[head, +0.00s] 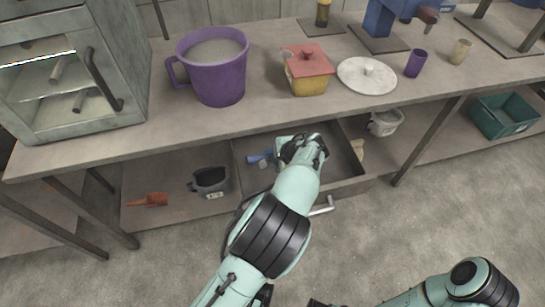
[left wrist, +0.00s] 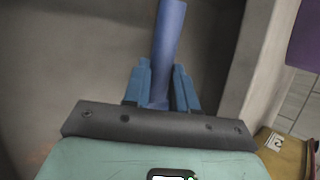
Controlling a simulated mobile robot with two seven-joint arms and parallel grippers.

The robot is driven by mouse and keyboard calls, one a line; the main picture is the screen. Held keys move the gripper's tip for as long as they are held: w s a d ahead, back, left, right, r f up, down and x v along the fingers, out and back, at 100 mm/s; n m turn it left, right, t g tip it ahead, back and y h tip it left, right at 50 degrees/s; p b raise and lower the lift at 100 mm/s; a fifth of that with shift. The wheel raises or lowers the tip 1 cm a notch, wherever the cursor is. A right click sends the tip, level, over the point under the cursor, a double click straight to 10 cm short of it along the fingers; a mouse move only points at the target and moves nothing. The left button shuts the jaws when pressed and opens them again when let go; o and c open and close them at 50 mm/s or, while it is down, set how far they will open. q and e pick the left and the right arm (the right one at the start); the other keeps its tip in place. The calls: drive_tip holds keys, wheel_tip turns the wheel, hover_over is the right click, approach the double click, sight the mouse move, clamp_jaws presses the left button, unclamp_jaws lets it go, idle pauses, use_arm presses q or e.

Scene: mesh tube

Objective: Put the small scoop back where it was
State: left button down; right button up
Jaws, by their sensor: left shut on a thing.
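My left gripper (head: 290,150) reaches into the open drawer (head: 345,186) under the bench. In the left wrist view its blue fingers (left wrist: 160,85) are shut on a slim blue rod (left wrist: 168,40), seemingly the handle of the small scoop. In the head view a blue piece (head: 256,158) shows just left of the gripper, inside the drawer. The scoop's bowl is not clear, and I cannot tell whether it touches the drawer floor. Part of my right arm shows at the lower right; its gripper is out of view.
An orange scoop (head: 148,200) and a dark grey container (head: 209,181) lie on the shelf left of the drawer. A white container (head: 385,122) and a green crate (head: 505,117) are to the right. A purple jug (head: 216,78) and a red-lidded yellow box (head: 309,75) stand on the bench above.

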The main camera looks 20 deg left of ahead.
use_arm(q)
drive_tip(key=shift+f, duration=0.15)
drive_tip(key=c, duration=0.9)
unclamp_jaws()
drive_tip(key=shift+d+r, duration=0.15)
drive_tip(key=shift+r, duration=0.2)
drive_tip(key=p+v, duration=0.2)
drive_tip(key=v, duration=0.9)
drive_tip(key=shift+d+r+p, duration=0.15)
drive_tip(key=shift+r+p, duration=0.05)
drive_tip(key=shift+p, duration=0.1)
use_arm(e)
drive_tip(key=s+r, duration=0.2)
drive_tip(key=shift+s+a+r+g, duration=0.1)
drive_tip(key=shift+a+r+g, duration=0.25)
drive_tip(key=shift+a+g, duration=0.05)
use_arm(q)
drive_tip(key=shift+s, duration=0.15)
